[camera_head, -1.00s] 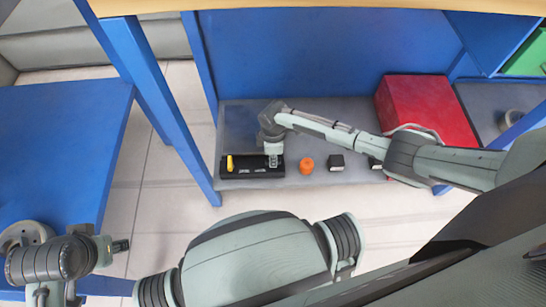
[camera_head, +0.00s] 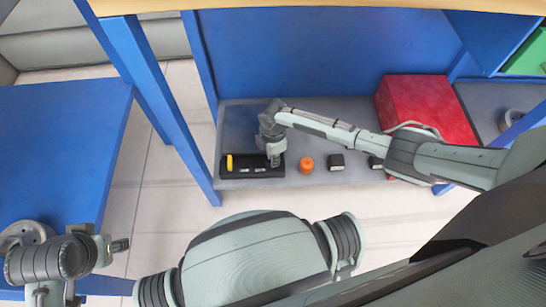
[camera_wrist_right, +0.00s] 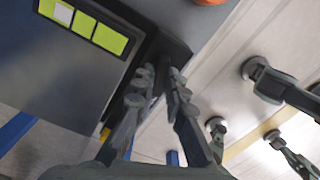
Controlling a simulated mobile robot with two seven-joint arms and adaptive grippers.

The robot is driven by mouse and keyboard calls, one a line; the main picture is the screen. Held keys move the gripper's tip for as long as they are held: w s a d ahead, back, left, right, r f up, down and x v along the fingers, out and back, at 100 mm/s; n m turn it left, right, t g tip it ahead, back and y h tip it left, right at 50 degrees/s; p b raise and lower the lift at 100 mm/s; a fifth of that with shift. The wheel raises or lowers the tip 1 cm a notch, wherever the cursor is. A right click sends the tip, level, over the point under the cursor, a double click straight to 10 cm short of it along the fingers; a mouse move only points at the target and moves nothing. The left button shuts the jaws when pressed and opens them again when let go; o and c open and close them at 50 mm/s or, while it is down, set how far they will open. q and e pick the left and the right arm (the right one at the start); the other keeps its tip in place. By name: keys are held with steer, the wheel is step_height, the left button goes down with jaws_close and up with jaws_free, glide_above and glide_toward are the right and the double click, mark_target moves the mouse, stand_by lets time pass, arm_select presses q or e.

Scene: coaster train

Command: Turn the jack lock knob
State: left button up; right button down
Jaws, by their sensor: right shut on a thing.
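A long black unit (camera_head: 252,172) with a yellow upright piece (camera_head: 229,163) at its left end lies on the grey lower shelf. My right gripper (camera_head: 274,161) points down at its right end. In the right wrist view its fingers (camera_wrist_right: 163,75) are close together on a small dark part of the unit (camera_wrist_right: 172,48), which I take to be the jack lock knob; the fingers and shadow mostly hide it. My left gripper (camera_head: 120,245) is at the lower left beside the blue table, away from the unit; its jaws are too small to judge.
On the grey shelf (camera_head: 235,125), an orange round piece (camera_head: 306,165) and a small black box with a light top (camera_head: 336,161) stand right of the unit. A red box (camera_head: 430,108) is farther right. A blue post (camera_head: 165,110) rises at the left.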

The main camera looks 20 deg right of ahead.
steer(key=shift+s, duration=0.1)
steer(key=c, duration=1.6)
jaws_free()
steer(key=shift+o, duration=0.2)
step_height(320, 180, up, 12)
